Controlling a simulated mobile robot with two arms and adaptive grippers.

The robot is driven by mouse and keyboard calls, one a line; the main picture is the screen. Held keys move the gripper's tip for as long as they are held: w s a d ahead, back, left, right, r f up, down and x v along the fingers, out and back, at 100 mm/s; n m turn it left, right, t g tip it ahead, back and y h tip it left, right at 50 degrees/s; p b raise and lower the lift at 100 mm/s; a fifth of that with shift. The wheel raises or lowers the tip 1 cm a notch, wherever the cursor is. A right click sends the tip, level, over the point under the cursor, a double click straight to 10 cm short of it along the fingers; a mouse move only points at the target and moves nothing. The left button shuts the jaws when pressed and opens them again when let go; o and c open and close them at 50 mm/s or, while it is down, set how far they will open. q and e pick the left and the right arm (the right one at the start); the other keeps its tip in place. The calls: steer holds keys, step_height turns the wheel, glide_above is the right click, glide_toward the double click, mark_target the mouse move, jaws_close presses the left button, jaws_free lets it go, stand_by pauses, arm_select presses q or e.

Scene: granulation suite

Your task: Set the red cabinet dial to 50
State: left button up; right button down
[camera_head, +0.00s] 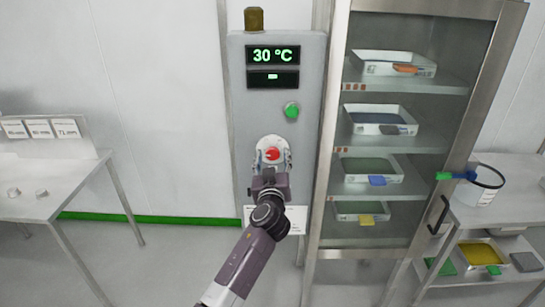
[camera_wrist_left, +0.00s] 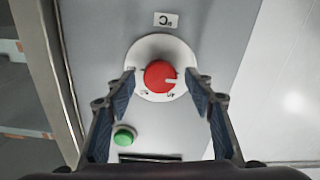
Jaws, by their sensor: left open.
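The red dial (camera_head: 272,154) is on the front of the grey control cabinet (camera_head: 240,120). The display (camera_head: 273,55) above it reads 30 °C. My left gripper (camera_head: 272,156) is in front of the dial. In the left wrist view its fingers (camera_wrist_left: 160,82) are open, one on each side of the dial, and no clear contact shows. My right gripper is not in view.
A green button (camera_head: 291,110) is above the dial. A glass-doored cabinet (camera_head: 325,150) with trays stands close on the right. A table (camera_head: 60,190) is on the left, and a cart (camera_head: 510,215) with a white bucket (camera_head: 478,185) is at far right.

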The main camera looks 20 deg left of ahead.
arm_select(q)
steer(key=shift+c, duration=0.7)
steer(key=c, duration=1)
